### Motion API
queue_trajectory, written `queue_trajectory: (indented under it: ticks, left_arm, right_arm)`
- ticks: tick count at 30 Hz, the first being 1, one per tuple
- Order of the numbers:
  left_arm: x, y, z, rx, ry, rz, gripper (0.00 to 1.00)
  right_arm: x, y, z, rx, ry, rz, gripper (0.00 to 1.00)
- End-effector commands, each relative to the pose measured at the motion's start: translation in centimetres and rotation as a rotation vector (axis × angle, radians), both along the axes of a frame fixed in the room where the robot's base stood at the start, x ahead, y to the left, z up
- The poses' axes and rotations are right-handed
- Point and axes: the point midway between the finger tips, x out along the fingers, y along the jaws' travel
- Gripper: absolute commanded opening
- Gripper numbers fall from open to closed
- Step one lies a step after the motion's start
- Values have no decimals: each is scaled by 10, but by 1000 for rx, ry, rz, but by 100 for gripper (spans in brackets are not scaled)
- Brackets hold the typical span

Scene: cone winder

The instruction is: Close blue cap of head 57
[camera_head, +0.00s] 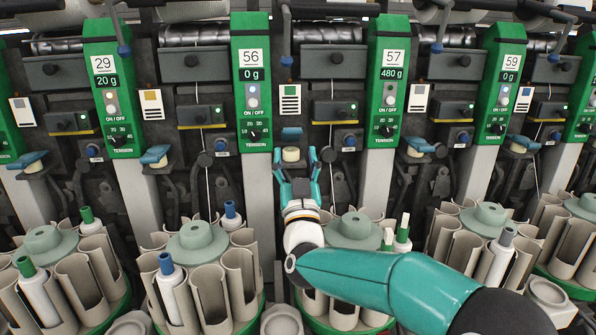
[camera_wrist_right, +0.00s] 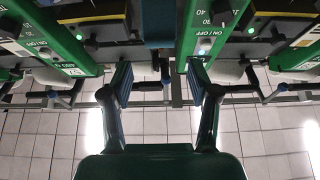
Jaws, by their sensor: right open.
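The green panel of head 57 (camera_head: 390,80) stands right of centre in the head view and reads 480 g. Between it and the panel of head 56 (camera_head: 251,80), a blue cap (camera_head: 291,132) shows raised above a cream round part (camera_head: 291,154). My right gripper (camera_head: 294,160) is open and empty. Its two teal fingers point up, one on each side of the cream part in the picture, with the cap just above the tips. I cannot tell whether they touch anything. In the right wrist view the open fingers (camera_wrist_right: 158,82) show apart, with a dark blue shape (camera_wrist_right: 158,22) beyond. My left gripper is out of view.
Similar blue caps show at the neighbouring heads, left (camera_head: 155,154) and right (camera_head: 418,144). Bobbin carousels (camera_head: 354,229) stand below, some holding yarn tubes. My right arm crosses in front of the lower right. Grey posts flank the gripper.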

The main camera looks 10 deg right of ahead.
Motion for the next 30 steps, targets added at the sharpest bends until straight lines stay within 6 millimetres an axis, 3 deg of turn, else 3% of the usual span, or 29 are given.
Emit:
queue_trajectory:
  ticks: [3,9,22,23,30]
  left_arm:
    - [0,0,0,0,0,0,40]
    - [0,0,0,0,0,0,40]
    - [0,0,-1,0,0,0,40]
    - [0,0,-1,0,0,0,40]
    - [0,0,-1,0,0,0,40]
  right_arm:
    - [-22,0,1,0,0,2,60]
    - [-49,1,1,0,-1,1,60]
    - [-59,0,0,0,0,0,60]
    - [-59,0,0,0,0,0,59]
    - [-59,0,0,0,0,0,19]
